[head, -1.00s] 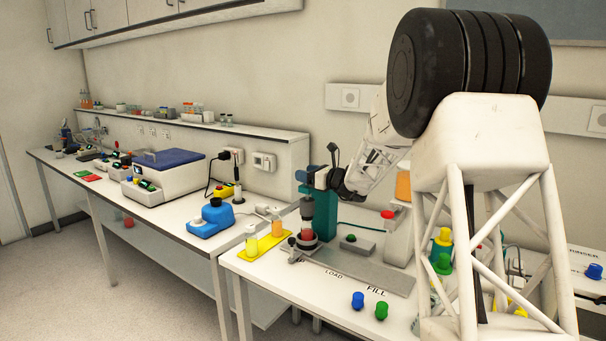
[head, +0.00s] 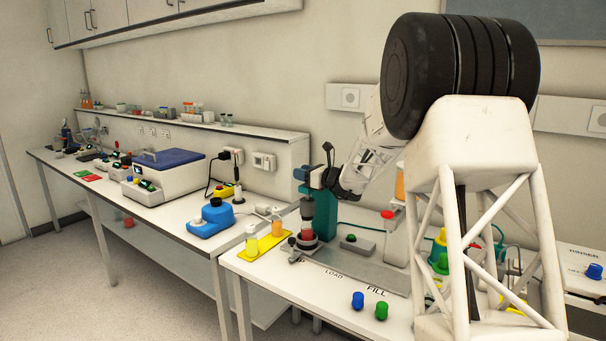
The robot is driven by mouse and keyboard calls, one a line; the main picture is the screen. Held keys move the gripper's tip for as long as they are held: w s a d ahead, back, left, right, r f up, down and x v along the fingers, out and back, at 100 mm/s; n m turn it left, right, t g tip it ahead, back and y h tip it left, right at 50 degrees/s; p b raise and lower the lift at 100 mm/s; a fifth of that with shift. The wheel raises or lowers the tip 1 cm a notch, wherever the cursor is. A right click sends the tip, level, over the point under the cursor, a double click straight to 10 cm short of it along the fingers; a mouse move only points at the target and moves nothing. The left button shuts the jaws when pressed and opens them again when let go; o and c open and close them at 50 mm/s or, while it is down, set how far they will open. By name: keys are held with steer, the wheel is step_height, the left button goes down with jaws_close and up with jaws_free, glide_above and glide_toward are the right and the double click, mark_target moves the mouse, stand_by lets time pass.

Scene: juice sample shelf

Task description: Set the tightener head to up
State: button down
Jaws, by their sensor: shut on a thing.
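The tightener (head: 323,210) is a teal stand at the left end of a grey metal plate. Its dark grey tightener head (head: 307,208) hangs from the teal arm at the top, directly above a small bottle with red-orange contents (head: 307,236). The head appears to be low, at the bottle's top; whether they touch is too small to tell. My gripper (head: 327,179) comes from the right at the top of the stand and is shut there on the tightener head's upper part. The fingertips and the exact grip are partly hidden.
A yellow rack (head: 264,246) with small bottles stands left of the tightener. A grey box with a green button (head: 357,243) is to its right. My arm hides much of the right side.

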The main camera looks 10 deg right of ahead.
steer(key=shift+r, duration=1.75)
steer(key=c, duration=0.7)
jaws_free()
steer(key=shift+c, duration=0.2)
steer(key=shift+f, duration=0.1)
steer(key=v, duration=0.7)
steer(key=shift+s+d, duration=0.3)
